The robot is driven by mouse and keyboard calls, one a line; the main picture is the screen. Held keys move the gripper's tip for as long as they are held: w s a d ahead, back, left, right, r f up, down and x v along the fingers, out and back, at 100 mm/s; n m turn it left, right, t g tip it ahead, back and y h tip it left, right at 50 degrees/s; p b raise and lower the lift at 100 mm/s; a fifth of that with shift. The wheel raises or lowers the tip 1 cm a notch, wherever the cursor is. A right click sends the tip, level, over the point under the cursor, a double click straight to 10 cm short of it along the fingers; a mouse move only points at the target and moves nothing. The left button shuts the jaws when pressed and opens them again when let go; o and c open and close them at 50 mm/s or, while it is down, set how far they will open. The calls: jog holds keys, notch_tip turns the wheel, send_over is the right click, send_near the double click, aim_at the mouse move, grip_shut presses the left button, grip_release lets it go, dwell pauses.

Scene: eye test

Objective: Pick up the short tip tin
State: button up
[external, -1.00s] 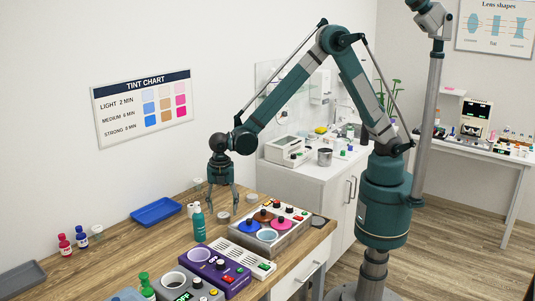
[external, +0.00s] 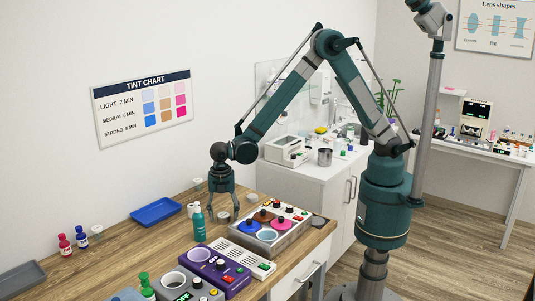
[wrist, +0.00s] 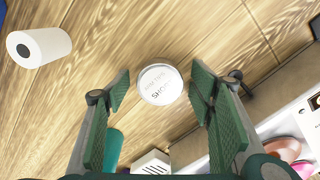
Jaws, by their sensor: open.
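The short tip tin (wrist: 160,84) is a small round tin with a white lid whose print reads "SHORT". In the wrist view it lies on the wooden bench between and below my fingertips, with a gap on each side. In the external view the tin (external: 224,217) shows beneath my gripper (external: 222,212). My gripper (wrist: 161,92) is open and empty, pointing down over the tin. How far the fingertips are above the bench is hard to tell.
A green bottle (external: 198,224) and a white roll (wrist: 45,46) stand close to the left of my gripper. A tinting unit with coloured pots (external: 272,238) lies to the right. A blue tray (external: 156,211) lies at left. Bare bench (external: 130,245) is at front left.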

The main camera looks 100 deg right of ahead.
aim_at(223, 215)
jog(key=c, duration=1)
jog(key=shift+r, duration=0.2)
jog(key=shift+r, duration=4.8)
